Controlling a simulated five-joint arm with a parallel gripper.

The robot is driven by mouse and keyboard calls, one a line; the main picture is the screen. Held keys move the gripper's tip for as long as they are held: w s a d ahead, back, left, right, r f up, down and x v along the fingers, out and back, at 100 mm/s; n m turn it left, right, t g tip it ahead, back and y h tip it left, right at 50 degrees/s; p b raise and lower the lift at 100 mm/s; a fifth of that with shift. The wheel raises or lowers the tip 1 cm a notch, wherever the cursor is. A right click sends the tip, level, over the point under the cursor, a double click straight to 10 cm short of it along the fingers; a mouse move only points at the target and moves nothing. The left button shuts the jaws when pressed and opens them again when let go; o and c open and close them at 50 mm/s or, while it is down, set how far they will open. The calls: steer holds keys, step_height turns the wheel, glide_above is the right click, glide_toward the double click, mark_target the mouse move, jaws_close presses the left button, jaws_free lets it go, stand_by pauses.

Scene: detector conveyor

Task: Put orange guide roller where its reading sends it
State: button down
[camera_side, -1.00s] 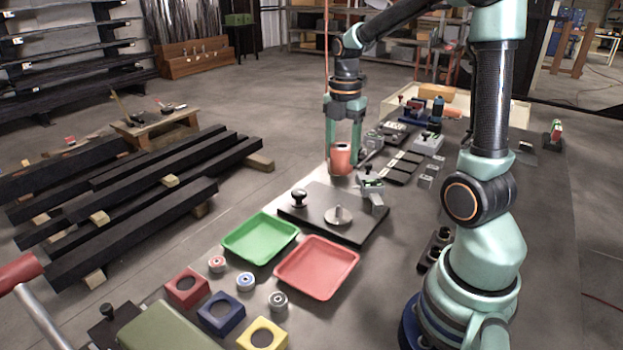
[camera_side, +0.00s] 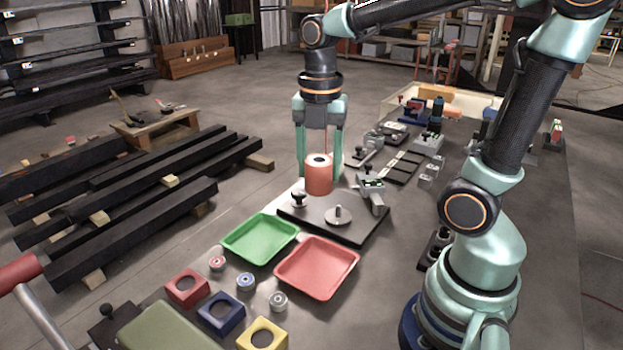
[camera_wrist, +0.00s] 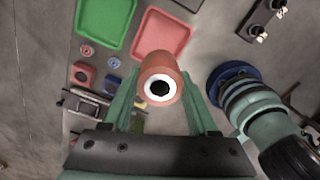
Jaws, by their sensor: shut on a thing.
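The orange guide roller (camera_side: 319,177) is upright between the fingers of my gripper (camera_side: 319,165), which is shut on it. In the side view it hangs over the back part of the dark plate (camera_side: 330,232), which carries a black knob (camera_side: 298,199), a round metal disc with a peg (camera_side: 338,215) and a small gauge-like device (camera_side: 371,186). In the wrist view the roller (camera_wrist: 159,86) shows its white-rimmed dark bore. A green tray (camera_side: 260,239) and a red tray (camera_side: 316,267) lie in front of the plate, both empty.
Red (camera_side: 187,289), blue (camera_side: 221,313) and yellow (camera_side: 262,336) blocks with round holes stand near the front. Several small rollers (camera_side: 245,280) stand beside them. Fixtures and a pale bin (camera_side: 398,98) fill the far table. Dark beams (camera_side: 130,195) lie left on the floor.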

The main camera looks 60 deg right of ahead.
steer(key=shift+s+a+f, duration=0.1)
steer(key=shift+a+f, duration=0.05)
steer(key=shift+f, duration=4.9)
steer(key=shift+s+a+f, duration=0.1)
steer(key=shift+a+f, duration=0.05)
steer(key=shift+f, duration=4.9)
steer(key=shift+f, duration=0.15)
steer(key=shift+c, duration=0.8)
jaws_free()
